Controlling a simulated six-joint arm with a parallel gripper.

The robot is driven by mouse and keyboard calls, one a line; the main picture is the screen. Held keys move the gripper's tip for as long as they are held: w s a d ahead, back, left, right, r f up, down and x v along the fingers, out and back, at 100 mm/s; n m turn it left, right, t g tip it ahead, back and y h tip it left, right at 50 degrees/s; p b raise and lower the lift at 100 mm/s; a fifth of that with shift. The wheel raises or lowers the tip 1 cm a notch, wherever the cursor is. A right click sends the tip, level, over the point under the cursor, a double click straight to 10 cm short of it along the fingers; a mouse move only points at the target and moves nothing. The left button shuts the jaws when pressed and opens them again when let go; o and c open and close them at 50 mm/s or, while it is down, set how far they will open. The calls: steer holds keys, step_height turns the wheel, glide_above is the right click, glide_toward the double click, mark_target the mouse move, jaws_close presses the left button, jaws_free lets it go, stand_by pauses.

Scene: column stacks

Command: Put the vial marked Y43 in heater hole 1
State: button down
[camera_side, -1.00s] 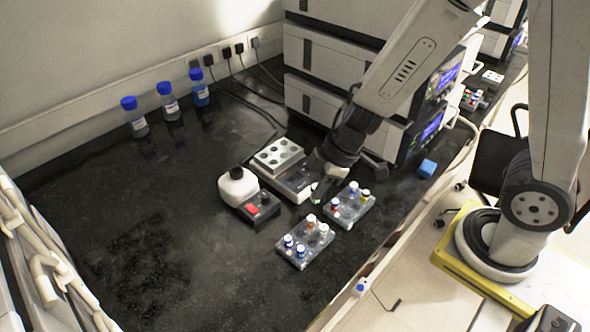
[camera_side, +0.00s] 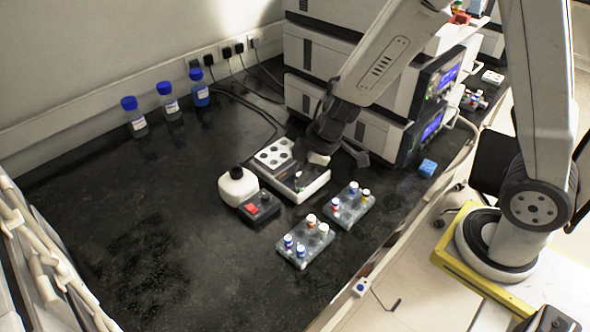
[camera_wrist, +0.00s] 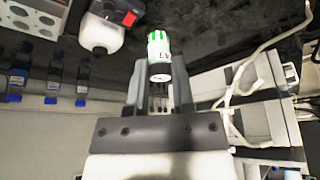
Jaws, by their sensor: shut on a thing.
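My gripper (camera_wrist: 158,85) is shut on a vial (camera_wrist: 159,50) in the wrist view. The held vial is hard to make out there. The plate's holes look empty, and their numbers cannot be read.
Two clear racks, a nearer one (camera_side: 305,257) and a farther one (camera_side: 350,216), hold several capped vials. Blue-capped bottles (camera_side: 170,105) line the wall.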

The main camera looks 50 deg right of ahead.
steer(key=w+d+f, duration=0.3)
steer(key=w+d, duration=0.2)
steer(key=w, duration=0.5)
steer(key=w+d+f, duration=0.3)
steer(key=w+d, duration=0.2)
steer(key=w, duration=0.4)
steer(key=shift+w+f, duration=0.25)
steer(key=shift+w, duration=0.15)
steer(key=shift+f, duration=0.15)
steer(key=shift+f, duration=1.75)
steer(key=shift+f, duration=1.25)
stand_by(0.7)
steer(key=shift+c, duration=0.4)
jaws_free()
steer(key=shift+r, duration=0.1)
stand_by(0.4)
